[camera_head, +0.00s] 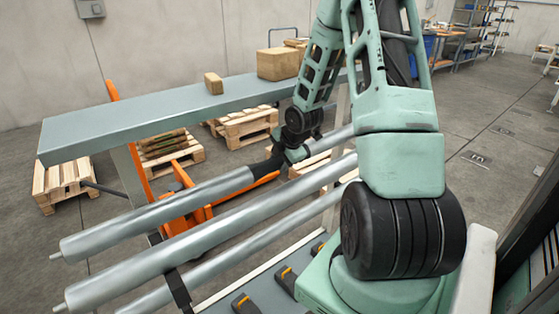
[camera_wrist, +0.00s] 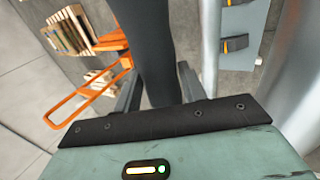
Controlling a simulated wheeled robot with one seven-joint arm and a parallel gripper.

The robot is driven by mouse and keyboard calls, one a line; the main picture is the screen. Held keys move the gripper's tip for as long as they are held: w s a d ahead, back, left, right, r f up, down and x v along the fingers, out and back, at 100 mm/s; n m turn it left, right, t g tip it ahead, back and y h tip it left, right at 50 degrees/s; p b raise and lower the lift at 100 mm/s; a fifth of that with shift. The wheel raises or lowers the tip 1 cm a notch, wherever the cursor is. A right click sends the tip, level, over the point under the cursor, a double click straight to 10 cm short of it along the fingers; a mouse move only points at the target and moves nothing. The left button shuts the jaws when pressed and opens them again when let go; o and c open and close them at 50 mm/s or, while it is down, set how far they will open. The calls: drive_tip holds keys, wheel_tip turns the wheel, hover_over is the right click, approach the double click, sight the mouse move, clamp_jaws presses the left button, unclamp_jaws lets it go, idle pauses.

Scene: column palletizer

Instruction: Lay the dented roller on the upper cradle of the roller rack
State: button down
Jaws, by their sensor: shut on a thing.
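A long grey steel roller (camera_head: 160,210) with a dark middle section lies slanted across the head view, uppermost of the rollers. My gripper (camera_head: 285,155) is at its dark section. In the wrist view that dark section (camera_wrist: 145,35) runs between the two fingers of my gripper (camera_wrist: 158,92), which is shut on it. I cannot make out a dent. A second roller (camera_head: 200,238) runs roughly parallel below it, and a thinner bar or roller (camera_head: 250,242) lies lower. The roller rack shows partly as a pale post (camera_head: 341,112) and a dark upright (camera_head: 179,290); its cradles cannot be made out clearly.
A grey bench or conveyor (camera_head: 150,112) with cardboard boxes (camera_head: 278,63) stands behind the rollers. An orange pallet jack (camera_head: 196,210) and wooden pallets (camera_head: 248,127) are on the floor behind. A grey panel (camera_head: 262,291) with yellow-black clips lies below. Open floor is at right.

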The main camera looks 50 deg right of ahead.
drive_tip(key=shift+r, duration=0.1)
drive_tip(key=c, duration=0.7)
unclamp_jaws()
drive_tip(key=shift+s, duration=0.1)
drive_tip(key=p+v, duration=0.2)
drive_tip(key=v, duration=0.5)
drive_tip(key=shift+r, duration=0.2)
